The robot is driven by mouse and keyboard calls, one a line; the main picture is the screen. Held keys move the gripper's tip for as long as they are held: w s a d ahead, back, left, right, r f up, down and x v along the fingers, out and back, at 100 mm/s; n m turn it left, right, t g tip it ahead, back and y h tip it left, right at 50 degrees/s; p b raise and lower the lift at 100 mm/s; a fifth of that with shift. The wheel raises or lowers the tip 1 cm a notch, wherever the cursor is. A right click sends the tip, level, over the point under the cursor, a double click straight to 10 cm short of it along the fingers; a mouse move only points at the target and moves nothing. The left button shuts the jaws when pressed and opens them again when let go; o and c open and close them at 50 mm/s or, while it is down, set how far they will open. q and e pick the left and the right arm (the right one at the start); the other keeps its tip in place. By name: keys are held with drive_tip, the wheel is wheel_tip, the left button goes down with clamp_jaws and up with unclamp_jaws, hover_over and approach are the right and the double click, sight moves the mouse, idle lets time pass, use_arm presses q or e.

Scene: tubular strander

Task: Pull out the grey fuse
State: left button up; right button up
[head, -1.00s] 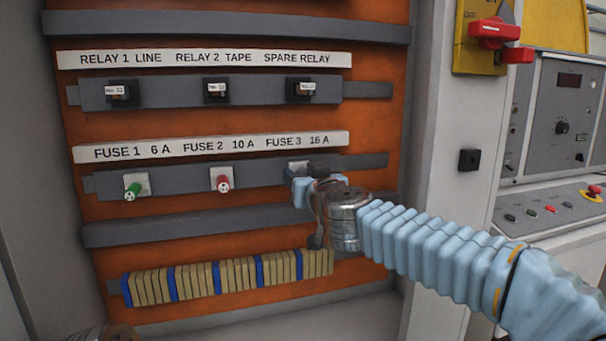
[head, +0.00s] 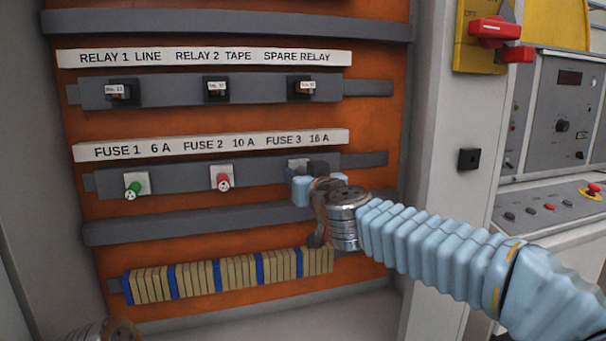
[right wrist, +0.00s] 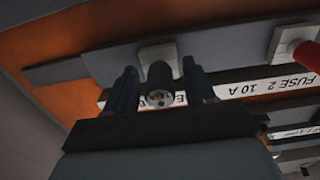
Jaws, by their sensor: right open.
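The grey fuse (right wrist: 161,80) sits in its square holder plate (right wrist: 158,55) at the Fuse 3 16 A position, its round end facing the right wrist camera. My right gripper (right wrist: 160,90) is open, with one dark finger on each side of the fuse. A gap shows on both sides. In the head view, my right gripper (head: 306,181) is at the Fuse 3 plate (head: 297,163) and hides most or all of the fuse. My left gripper's fingers are not visible; only a bit of my left arm shows at the bottom left.
The red fuse (head: 223,181) and the green fuse (head: 132,190) stick out to the left on the same rail. Relays (head: 217,90) sit above, and a terminal strip (head: 215,277) runs below. The cabinet's side wall (head: 430,170) stands to the right.

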idle(0.7)
clamp_jaws()
drive_tip(key=shift+s, duration=0.1)
drive_tip(key=shift+p+v, duration=0.45)
drive_tip(key=shift+v, duration=2.45)
